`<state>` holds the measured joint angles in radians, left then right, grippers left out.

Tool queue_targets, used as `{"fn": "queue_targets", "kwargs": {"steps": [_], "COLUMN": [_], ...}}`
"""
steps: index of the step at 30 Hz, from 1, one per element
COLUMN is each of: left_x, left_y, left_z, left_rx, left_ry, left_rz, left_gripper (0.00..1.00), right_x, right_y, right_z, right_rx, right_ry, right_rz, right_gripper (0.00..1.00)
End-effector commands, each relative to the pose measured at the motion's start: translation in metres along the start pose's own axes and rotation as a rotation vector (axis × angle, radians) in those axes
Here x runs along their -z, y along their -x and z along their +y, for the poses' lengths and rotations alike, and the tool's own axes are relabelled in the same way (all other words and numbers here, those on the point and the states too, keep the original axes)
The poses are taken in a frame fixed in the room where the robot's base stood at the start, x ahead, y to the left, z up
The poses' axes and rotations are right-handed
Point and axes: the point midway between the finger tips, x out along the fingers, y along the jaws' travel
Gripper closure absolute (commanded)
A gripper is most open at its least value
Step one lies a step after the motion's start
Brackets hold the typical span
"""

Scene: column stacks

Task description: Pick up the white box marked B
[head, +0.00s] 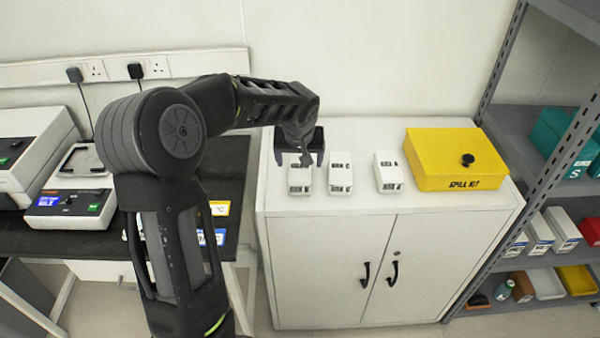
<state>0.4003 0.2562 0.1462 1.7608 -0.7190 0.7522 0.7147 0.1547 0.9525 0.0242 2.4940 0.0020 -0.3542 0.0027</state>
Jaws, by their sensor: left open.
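Three small white boxes stand in a row on top of the white cabinet. The leftmost box (299,181) is partly hidden by my left gripper, and its mark is too small to read surely. The middle box (341,174) appears marked C, and the right box (388,171) appears marked A. No clear B shows. My left gripper (300,161) is open and points down over the back of the leftmost box, with nothing seen between its fingers. Whether it touches the box cannot be told. My right gripper is not in view.
A yellow spill kit box (455,160) stands right of the white boxes on the cabinet (310,235). The cabinet top in front of the boxes is clear. Grey shelving (515,120) stands at the right. A black bench with a scale (70,205) is at the left.

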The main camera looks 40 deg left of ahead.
Motion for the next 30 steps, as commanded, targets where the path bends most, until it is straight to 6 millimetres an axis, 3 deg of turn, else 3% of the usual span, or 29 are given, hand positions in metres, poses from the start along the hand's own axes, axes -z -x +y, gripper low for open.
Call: {"fn": "queue_targets", "kwargs": {"steps": [7, 18, 30], "left_x": [0.0, -0.001, -0.001], "left_y": [-0.006, -0.051, -0.052], "left_z": [0.0, 0.001, 0.001], "left_rx": [0.001, 0.0, 0.0], "left_ry": [0.001, 0.0, 0.0], "left_rz": [-0.003, -0.001, 0.0], "left_gripper": [0.2, 0.2, 0.2], "right_x": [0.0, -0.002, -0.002], "right_y": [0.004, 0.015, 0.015], "right_z": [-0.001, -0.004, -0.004], "right_rx": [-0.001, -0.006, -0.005], "right_ry": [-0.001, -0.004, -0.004], "right_rz": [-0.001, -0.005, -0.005], "right_gripper": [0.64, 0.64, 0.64]}}
